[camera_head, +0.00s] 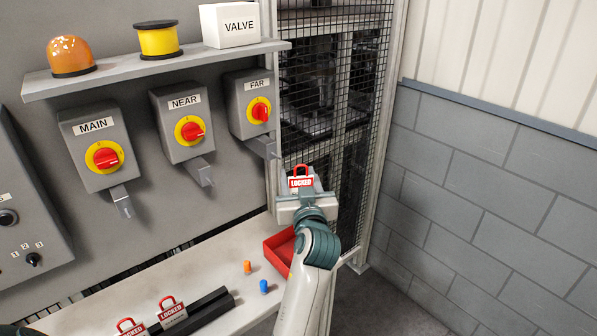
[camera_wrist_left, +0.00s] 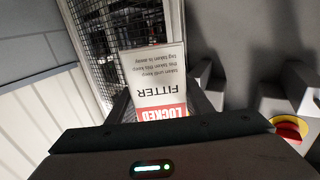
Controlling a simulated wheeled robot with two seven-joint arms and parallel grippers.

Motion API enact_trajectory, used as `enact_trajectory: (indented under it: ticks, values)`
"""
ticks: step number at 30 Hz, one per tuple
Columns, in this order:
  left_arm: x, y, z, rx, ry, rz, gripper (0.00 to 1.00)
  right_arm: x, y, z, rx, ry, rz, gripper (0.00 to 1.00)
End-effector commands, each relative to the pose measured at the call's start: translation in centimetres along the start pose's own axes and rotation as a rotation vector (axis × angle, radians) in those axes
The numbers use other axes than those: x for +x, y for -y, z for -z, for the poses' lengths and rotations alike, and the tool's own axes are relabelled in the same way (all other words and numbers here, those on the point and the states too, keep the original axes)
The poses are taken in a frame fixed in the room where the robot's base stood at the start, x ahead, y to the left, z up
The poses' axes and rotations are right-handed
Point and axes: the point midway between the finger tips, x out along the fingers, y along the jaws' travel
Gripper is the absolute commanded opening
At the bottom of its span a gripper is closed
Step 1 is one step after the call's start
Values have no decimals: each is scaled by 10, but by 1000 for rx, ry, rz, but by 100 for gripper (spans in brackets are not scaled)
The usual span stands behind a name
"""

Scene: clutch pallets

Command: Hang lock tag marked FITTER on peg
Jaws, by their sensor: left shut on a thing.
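The lock tag marked FITTER (camera_wrist_left: 160,85) is a white card with a red LOCKED band. It appears upside down in the left wrist view. In the head view the tag (camera_head: 300,183) shows its red hoop on top. My left gripper (camera_head: 304,197) is shut on the tag's lower part and holds it upright in the air. Grey pegs stick out below the switch boxes: the MAIN peg (camera_head: 122,203), the NEAR peg (camera_head: 203,175) and the FAR peg (camera_head: 262,147). The tag is to the right of and below the FAR peg, apart in the picture. My right gripper is not seen.
Two more LOCKED tags (camera_head: 172,310) stand in a black rack (camera_head: 210,311) on the bench (camera_head: 190,275). A red bin (camera_head: 278,252) and small orange (camera_head: 247,267) and blue (camera_head: 264,287) pieces are there. A shelf (camera_head: 160,68) overhangs the switches; a mesh fence (camera_head: 335,90) stands behind the tag.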

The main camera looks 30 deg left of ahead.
Motion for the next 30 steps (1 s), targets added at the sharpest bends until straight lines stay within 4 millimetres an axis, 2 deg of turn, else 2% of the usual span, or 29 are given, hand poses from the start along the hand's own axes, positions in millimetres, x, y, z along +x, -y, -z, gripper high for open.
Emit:
enact_trajectory:
  ticks: [19, 30]
  values:
    - [5, 0, 3, 0, -1, 9, 25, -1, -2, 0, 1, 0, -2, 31]
    - [17, 7, 2, 1, -1, 9, 25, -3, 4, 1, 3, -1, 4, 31]
